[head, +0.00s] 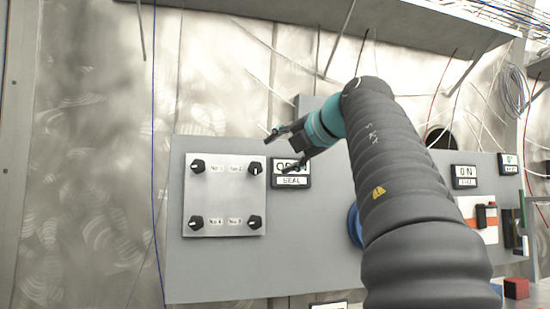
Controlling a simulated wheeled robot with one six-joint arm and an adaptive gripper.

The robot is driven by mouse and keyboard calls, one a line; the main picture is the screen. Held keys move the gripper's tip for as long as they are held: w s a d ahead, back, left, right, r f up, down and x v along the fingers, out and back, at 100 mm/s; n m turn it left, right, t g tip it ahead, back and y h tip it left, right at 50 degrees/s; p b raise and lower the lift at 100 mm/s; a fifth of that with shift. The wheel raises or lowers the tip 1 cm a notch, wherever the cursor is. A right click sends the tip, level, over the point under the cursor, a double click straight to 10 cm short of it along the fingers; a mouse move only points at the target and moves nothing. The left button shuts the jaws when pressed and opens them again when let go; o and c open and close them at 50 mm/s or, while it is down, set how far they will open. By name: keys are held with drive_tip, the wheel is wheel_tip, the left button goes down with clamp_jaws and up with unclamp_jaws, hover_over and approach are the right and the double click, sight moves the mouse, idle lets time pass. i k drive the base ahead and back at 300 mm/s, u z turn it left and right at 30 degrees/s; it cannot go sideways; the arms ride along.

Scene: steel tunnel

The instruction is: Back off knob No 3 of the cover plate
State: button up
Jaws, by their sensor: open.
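The cover plate (225,240) is a light square plate on a grey wall panel, with a black knob at each corner. The upper labels look like No 1 and No 2. The lower ones are blurred and look like No 4 and No 3. Knob No 3 (255,222) appears to be the lower right one, black with a pale mark. The upper right knob (255,168) is black too. My gripper (277,155) is open and empty, up and right of knob No 3, near the plate's upper right corner in the picture. No contact shows.
A shelf (340,22) overhangs above. The panel below the plate is clear.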

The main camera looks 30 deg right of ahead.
sight(256, 222)
drive_tip(key=k, duration=1)
